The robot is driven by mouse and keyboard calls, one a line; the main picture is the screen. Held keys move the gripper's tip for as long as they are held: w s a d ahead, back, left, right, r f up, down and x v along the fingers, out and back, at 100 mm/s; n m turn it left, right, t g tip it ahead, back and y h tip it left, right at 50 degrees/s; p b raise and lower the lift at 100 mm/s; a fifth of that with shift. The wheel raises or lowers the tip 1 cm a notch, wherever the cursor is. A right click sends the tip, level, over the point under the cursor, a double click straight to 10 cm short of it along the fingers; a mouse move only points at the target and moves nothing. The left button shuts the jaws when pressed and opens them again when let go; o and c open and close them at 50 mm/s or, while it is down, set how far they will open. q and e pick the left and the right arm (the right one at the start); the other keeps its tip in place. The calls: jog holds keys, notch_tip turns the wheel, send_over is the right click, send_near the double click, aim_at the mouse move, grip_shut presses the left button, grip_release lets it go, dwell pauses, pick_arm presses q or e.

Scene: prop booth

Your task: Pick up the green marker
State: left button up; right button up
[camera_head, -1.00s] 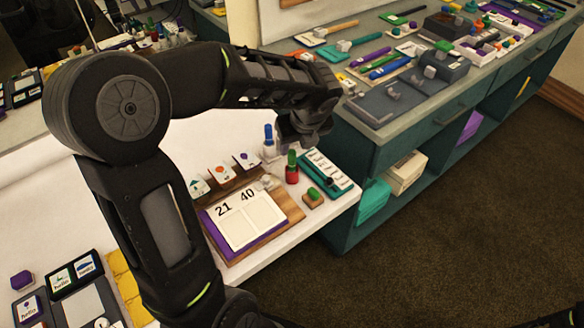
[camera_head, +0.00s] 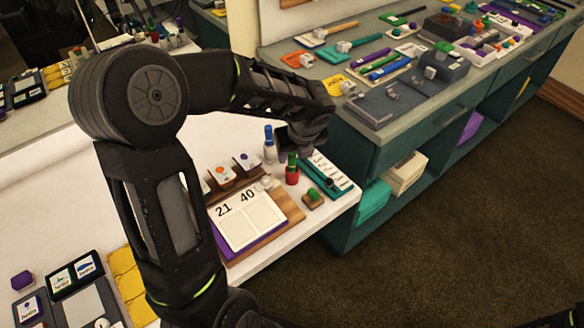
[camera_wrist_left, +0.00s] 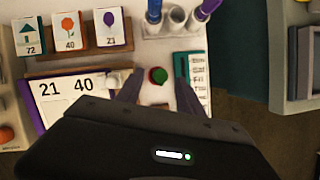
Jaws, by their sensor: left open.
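An upright marker-like piece with a green top and red lower part (camera_head: 292,175) stands on the white table, just right of the blue marker (camera_head: 269,145). In the left wrist view its round green top over red (camera_wrist_left: 157,75) shows from above. My left gripper (camera_head: 294,148) is open, just above it and partly covering its top in the head view. In the wrist view the two fingers (camera_wrist_left: 158,90) lie either side of and below the green top, with nothing held. Whether they touch it cannot be told. My right gripper is not in view.
A white holder (camera_wrist_left: 175,20) with blue and purple markers stands close behind. A teal weekday board (camera_head: 333,177) is close right, a green-topped wooden block (camera_head: 312,197) in front, and a number board (camera_head: 245,222) front left. The grey counter (camera_head: 372,115) lies beyond.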

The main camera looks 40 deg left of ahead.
aim_at(292, 167)
pick_arm(q)
jog(key=x, duration=0.3)
jog(key=shift+f, duration=0.15)
jog(key=shift+c, duration=0.6)
grip_shut()
